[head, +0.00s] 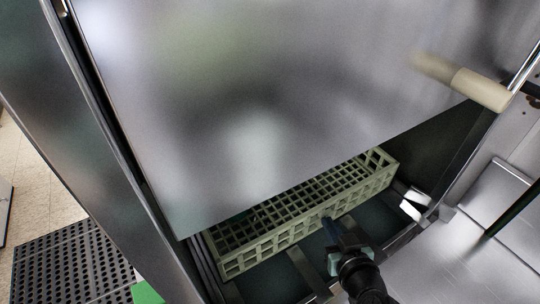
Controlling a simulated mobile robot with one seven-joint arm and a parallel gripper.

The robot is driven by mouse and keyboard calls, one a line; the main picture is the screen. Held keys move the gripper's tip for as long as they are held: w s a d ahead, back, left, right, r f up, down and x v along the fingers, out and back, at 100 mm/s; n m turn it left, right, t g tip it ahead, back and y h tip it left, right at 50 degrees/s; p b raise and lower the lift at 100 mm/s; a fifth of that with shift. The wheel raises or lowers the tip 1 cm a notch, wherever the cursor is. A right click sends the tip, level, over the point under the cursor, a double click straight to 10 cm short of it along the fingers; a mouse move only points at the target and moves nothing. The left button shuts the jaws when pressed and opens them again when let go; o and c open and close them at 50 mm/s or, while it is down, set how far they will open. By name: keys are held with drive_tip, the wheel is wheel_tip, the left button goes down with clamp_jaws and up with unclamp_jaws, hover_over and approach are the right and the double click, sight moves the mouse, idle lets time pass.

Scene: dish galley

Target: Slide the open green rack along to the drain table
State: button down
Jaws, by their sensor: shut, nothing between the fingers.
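The open green rack (262,247) is a pale green lattice tray. It sits under the raised metal hood, on rails in a dark recess; its far part is hidden behind the hood. My gripper (328,222) is shut, with its tip at the rack's near side wall, right of the wall's middle. It looks to be touching the wall or just in front of it; I cannot tell which. A bare steel surface (440,262) lies at the right, perhaps the drain table.
The big steel hood (270,110) hangs over the rack, with a beige handle (480,88) at its right. A steel post (75,130) stands at the left. A black perforated mat (70,262) lies on the tiled floor, beside a green item (147,293).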

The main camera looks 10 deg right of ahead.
sight(320, 210)
drive_tip(key=w+a, duration=0.1)
drive_tip(key=w, duration=0.2)
drive_tip(key=w+a, duration=0.2)
drive_tip(key=w, duration=0.2)
drive_tip(key=w+a, duration=0.1)
drive_tip(key=w, duration=0.2)
drive_tip(key=shift+w+a, duration=0.2)
drive_tip(key=shift+a, duration=0.15)
drive_tip(key=w+a+b, duration=0.1)
drive_tip(key=w, duration=0.1)
drive_tip(key=w+a+b, duration=0.1)
drive_tip(key=w, duration=0.2)
drive_tip(key=w+a+b, duration=0.1)
drive_tip(key=w, duration=0.2)
drive_tip(key=shift+w+a+f+b, duration=0.1)
drive_tip(key=shift+w+a+b, duration=0.1)
drive_tip(key=shift+w+b, duration=0.1)
drive_tip(key=shift+s+d+p, duration=0.4)
drive_tip(key=shift+s+d, duration=0.1)
drive_tip(key=shift+s, duration=0.6)
drive_tip(key=shift+s+d+p, duration=0.45)
drive_tip(key=shift+s, duration=0.65)
drive_tip(key=shift+s+d+p, duration=0.4)
drive_tip(key=shift+s+d, duration=0.1)
drive_tip(key=shift+s, duration=0.6)
